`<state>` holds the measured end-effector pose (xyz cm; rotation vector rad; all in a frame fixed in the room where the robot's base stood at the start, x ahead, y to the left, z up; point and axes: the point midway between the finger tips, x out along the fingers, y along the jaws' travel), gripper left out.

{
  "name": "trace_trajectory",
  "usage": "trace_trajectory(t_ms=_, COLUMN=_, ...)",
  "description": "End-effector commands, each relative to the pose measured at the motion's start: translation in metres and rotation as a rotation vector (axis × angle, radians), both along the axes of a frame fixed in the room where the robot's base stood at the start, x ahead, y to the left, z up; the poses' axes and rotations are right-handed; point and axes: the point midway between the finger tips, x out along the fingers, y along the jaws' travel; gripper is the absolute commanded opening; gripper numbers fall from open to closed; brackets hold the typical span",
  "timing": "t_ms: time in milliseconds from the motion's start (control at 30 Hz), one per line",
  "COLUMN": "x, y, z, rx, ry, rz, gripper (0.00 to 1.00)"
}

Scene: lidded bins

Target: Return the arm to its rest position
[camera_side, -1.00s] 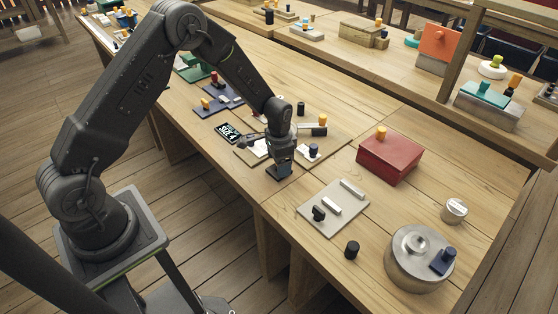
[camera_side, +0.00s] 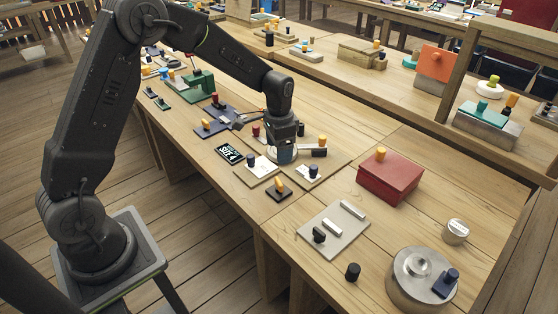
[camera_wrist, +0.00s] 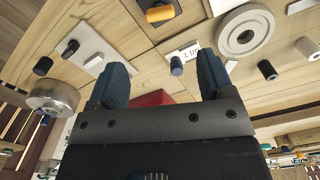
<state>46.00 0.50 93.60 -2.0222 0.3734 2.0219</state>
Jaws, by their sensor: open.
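My gripper (camera_side: 286,152) hangs above the table (camera_side: 370,137) in the side view, over a group of small knobbed plates. In the wrist view my gripper (camera_wrist: 158,82) shows two blue fingertips spread wide apart, with nothing between them. A round white ring (camera_wrist: 245,32) lies on the table beyond the fingers in the wrist view. In the side view the ring is partly hidden behind my gripper. A dark plate with an orange knob (camera_side: 279,188) sits on the table just in front of my gripper, apart from it.
A red box with a yellow knob (camera_side: 389,178), a grey plate with handles (camera_side: 334,231) and a round metal pot (camera_side: 420,279) stand to the right. A black "SIZE 4" sign (camera_side: 229,154) and a blue plate (camera_side: 216,124) lie to the left. A second table with bins stands behind.

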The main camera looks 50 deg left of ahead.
Motion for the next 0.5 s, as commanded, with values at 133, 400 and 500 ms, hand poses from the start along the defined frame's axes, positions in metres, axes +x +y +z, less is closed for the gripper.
trace_trajectory(t_ms=133, x=0.0000, y=0.0000, z=0.0094, rx=0.000, ry=0.000, rz=0.000, gripper=0.74)
trace_trajectory(t_ms=400, x=0.0001, y=0.0000, z=0.0105, rx=0.000, ry=0.000, rz=0.000, gripper=0.74)
trace_trajectory(t_ms=500, x=-0.0009, y=-0.0005, z=0.0135, rx=0.000, ry=-0.004, rz=0.002, gripper=0.74)
